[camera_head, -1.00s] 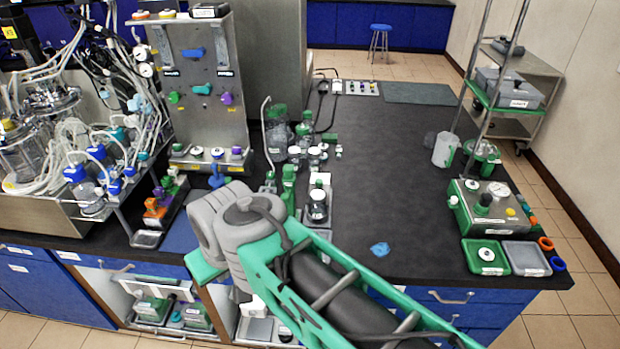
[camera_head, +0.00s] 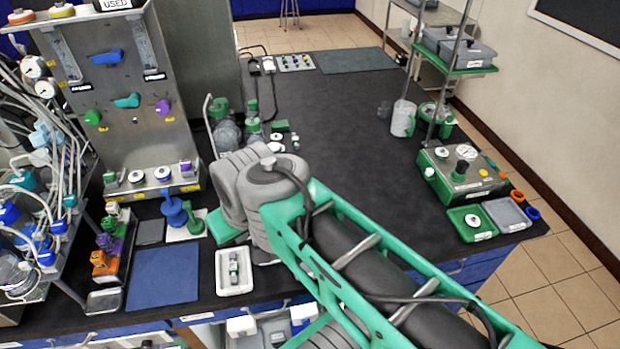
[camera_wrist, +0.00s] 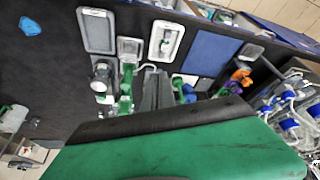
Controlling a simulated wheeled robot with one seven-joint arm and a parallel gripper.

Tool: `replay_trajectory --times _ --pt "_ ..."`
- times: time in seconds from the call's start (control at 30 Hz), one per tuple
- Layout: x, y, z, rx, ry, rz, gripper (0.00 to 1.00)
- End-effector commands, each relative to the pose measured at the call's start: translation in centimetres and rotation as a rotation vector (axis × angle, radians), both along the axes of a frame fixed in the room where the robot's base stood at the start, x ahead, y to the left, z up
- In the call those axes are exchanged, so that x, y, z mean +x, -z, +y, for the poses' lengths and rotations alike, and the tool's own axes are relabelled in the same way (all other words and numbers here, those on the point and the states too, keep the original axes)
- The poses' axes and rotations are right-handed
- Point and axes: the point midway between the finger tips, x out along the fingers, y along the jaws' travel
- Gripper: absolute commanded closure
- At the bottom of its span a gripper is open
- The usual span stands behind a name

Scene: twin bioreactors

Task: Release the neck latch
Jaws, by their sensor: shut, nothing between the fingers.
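I cannot pick out the neck latch for certain in either view. Glass vessels with green fittings (camera_head: 222,128) stand on the dark bench just behind my arm in the head view. In the wrist view, a clear-and-metal vessel (camera_wrist: 103,76) and a green fitting (camera_wrist: 126,88) stand left of my gripper (camera_wrist: 152,76). My gripper shows there as narrow grey fingers, shut and empty, close above the bench items. I cannot tell whether it touches any of them. In the head view my own arm hides the gripper and part of the bench.
A white tray (camera_head: 221,285) with a small part lies near the front edge, beside a blue mat (camera_head: 163,276). A green-and-metal box (camera_head: 462,178) stands at right. The middle bench is clear.

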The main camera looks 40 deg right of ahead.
Motion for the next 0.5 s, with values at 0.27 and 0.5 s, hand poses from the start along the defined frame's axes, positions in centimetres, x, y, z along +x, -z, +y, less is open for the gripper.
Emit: replay_trajectory --times 0.27,0.5 --pt "0.1 0.0 0.0 -0.002 -0.004 0.000 1.00" --pt "4.8 1.9 -5.4 -0.077 -0.259 -0.010 1.00"
